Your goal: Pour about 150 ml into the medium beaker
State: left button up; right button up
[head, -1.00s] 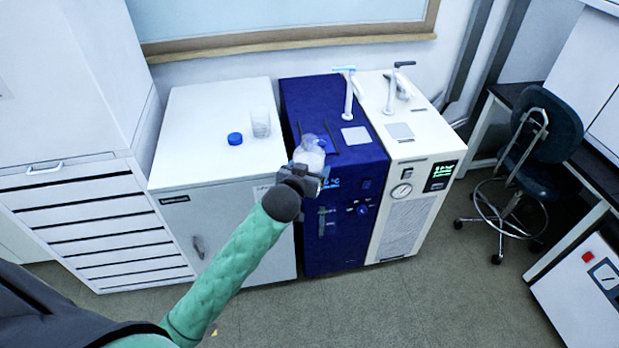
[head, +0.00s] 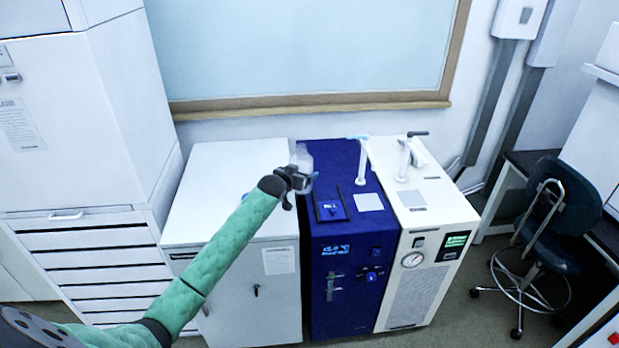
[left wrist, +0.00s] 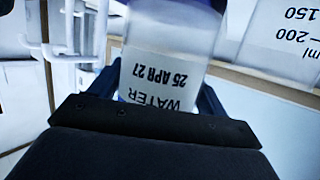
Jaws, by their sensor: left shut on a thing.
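My left gripper (head: 297,180) is shut on a clear bottle (head: 303,158) and holds it above the equipment tops, near the seam between the white cabinet and the blue unit. The bottle looks close to upright in the head view. In the left wrist view the bottle (left wrist: 172,40) fills the jaws, and its label reads WATER, 25 APR 27, inverted in the picture. A clear beaker (left wrist: 285,45) with 150 and 200 ml marks shows at the right of that view, close to the bottle. In the head view my arm and gripper seem to hide it. My right gripper is not in view.
The white cabinet (head: 225,165) has a mostly clear top; a blue cap (head: 245,197) is partly hidden by my arm. The blue unit (head: 325,165) and cream unit (head: 440,212) carry upright fittings at the back. A chair (head: 560,200) stands right.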

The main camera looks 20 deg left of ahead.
pick_arm(q)
jog(key=shift+w+a+f, duration=0.15)
jog(key=shift+a, duration=0.1)
jog(key=shift+f+n+h+b, duration=0.15)
jog(key=shift+n+h+b, duration=0.25)
jog(key=shift+n+b, duration=0.45)
jog(key=shift+f+t+b, duration=0.1)
jog(key=shift+t+b, duration=0.2)
jog(key=shift+b, duration=0.15)
jog(key=shift+n, duration=0.25)
jog(key=shift+f+b, duration=0.1)
jog(key=shift+b, duration=0.5)
jog(key=shift+a+f+n+h+b, duration=0.1)
jog(key=shift+n+h+b, duration=0.2)
jog(key=shift+n, duration=0.1)
jog(key=shift+r, duration=0.25)
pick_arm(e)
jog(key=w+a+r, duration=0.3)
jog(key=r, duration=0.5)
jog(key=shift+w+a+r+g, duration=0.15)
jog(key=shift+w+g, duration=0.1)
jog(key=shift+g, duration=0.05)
